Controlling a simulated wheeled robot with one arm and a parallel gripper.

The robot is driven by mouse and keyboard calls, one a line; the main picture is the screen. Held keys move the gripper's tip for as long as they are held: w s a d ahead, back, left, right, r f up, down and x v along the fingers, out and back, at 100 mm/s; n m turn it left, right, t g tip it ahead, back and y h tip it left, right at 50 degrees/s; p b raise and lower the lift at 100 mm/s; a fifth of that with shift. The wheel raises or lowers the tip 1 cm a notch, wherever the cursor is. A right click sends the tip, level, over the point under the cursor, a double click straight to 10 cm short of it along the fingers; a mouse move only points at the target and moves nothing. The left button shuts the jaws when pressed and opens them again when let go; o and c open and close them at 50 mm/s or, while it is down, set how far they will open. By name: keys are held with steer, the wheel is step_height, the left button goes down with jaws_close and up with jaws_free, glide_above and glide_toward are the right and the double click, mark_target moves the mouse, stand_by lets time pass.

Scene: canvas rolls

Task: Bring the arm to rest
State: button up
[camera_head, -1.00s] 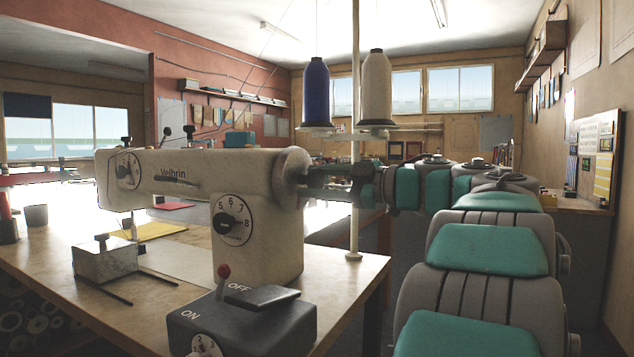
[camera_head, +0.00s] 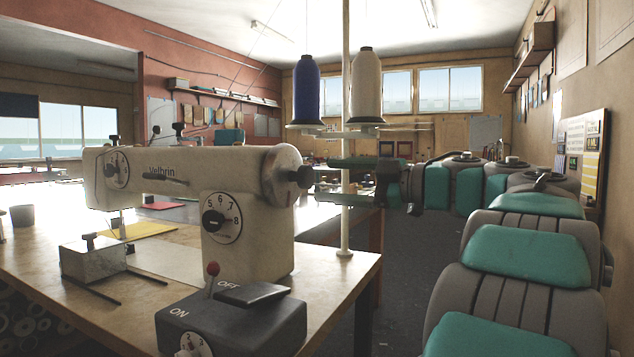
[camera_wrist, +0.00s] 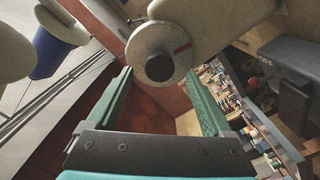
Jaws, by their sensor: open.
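My gripper (camera_head: 318,181) is open, with its green fingers pointing left at the handwheel (camera_head: 283,177) on the right end of the cream sewing machine (camera_head: 180,172). In the wrist view my gripper (camera_wrist: 160,76) shows two separated fingers with nothing between them. The pale handwheel (camera_wrist: 158,52), with a dark hub and a red mark, lies just beyond the fingertips. The fingers look clear of it by a small gap. My arm reaches from the right, bent, with teal pads.
The thread stand pole (camera_head: 346,230) rises close by the fingers, carrying a blue spool (camera_head: 306,92) and a white spool (camera_head: 366,88). A switch box (camera_head: 235,322) with a red-knobbed lever sits at the table's front edge. The floor (camera_head: 415,250) right of the table is open.

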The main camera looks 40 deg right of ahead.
steer(key=shift+v, duration=0.9)
